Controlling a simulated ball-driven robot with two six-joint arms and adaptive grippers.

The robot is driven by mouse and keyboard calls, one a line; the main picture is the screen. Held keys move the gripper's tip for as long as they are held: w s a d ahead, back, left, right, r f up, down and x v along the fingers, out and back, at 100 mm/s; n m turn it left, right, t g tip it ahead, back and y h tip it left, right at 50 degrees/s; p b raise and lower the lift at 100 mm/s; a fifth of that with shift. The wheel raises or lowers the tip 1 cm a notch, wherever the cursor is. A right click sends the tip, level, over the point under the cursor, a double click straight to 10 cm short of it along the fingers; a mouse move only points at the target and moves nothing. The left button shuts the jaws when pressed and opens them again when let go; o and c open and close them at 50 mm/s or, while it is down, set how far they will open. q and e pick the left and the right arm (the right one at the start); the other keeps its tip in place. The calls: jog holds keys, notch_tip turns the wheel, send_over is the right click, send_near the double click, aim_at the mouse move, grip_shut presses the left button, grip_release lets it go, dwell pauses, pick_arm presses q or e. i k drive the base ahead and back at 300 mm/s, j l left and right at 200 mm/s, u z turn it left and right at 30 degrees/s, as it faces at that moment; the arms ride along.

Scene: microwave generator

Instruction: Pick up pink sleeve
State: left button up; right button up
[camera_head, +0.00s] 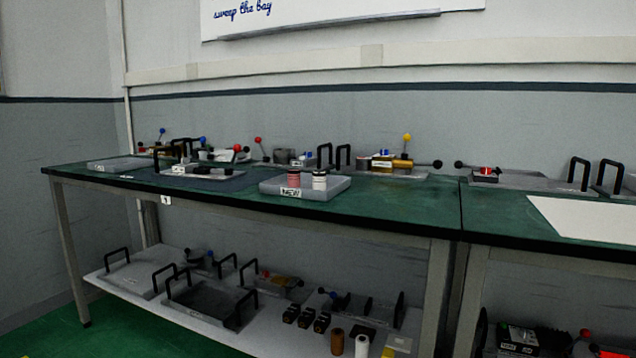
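A small pink cylinder (294,179), which looks like the pink sleeve, stands upright in a grey tray (338,187) labelled "NEW" on the green-topped bench. A white cylinder (320,181) stands just to its right in the same tray. Neither of my grippers shows in the head view.
The green bench (400,208) has bare room right of the tray. Behind stand fixtures with knobbed levers, one yellow-knobbed (407,140). A dark mat (215,184) lies left of the tray. A lower shelf (215,333) holds trays and parts. A second bench (490,205) adjoins at right.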

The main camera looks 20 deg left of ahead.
aim_at(293, 174)
jog(key=i+j+u, duration=0.3)
jog(key=j, duration=0.25)
jog(key=i+j+u, duration=0.35)
jog(key=i+j, duration=0.1)
jog(key=i, duration=0.1)
